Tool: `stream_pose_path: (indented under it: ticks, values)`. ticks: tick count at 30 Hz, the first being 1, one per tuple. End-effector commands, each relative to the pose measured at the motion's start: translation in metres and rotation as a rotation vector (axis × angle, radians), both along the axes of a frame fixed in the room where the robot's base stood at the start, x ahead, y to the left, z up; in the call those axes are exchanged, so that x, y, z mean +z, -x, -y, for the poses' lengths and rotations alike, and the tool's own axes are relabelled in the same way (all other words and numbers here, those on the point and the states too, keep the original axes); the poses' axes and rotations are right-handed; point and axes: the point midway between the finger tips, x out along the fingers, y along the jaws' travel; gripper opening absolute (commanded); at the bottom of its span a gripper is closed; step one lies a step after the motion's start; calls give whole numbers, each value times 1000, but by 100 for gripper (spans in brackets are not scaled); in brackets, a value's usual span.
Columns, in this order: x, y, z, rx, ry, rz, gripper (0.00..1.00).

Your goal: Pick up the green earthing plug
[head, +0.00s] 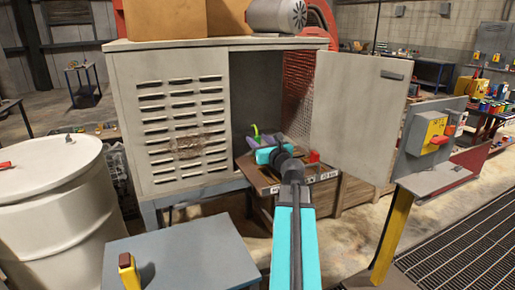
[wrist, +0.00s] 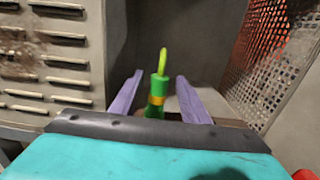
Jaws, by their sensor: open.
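The green earthing plug (wrist: 155,101) stands upright in the wrist view, with a yellow band and a yellow-green upper end. In the head view its bright top (head: 256,132) shows inside the open cabinet, and the rest is mostly hidden behind my gripper. My gripper (wrist: 160,84) is open, with its two purple fingers on either side of the plug and a gap showing at each side. I cannot tell whether the plug's lower part touches anything, because the gripper body hides it.
The grey cabinet (head: 180,70) has a louvred panel on the left and an open door (head: 357,112) on the right. A perforated red-tinted panel (wrist: 265,65) lines the right side. A white drum (head: 50,215) stands left.

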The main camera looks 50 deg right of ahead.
Motion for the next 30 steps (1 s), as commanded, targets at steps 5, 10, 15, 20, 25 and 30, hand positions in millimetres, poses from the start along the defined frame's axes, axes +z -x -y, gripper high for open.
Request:
stream_pose_path:
  ticks: [5,10,15,20,25,30]
  values:
    - [1,-15,6,1,-1,0,42]
    - [1,-19,8,0,-1,1,42]
    - [0,-19,8,0,-1,1,42]
    - [0,-19,8,0,-1,1,42]
    - [0,-19,7,0,-1,1,42]
    - [0,-19,7,0,-1,1,18]
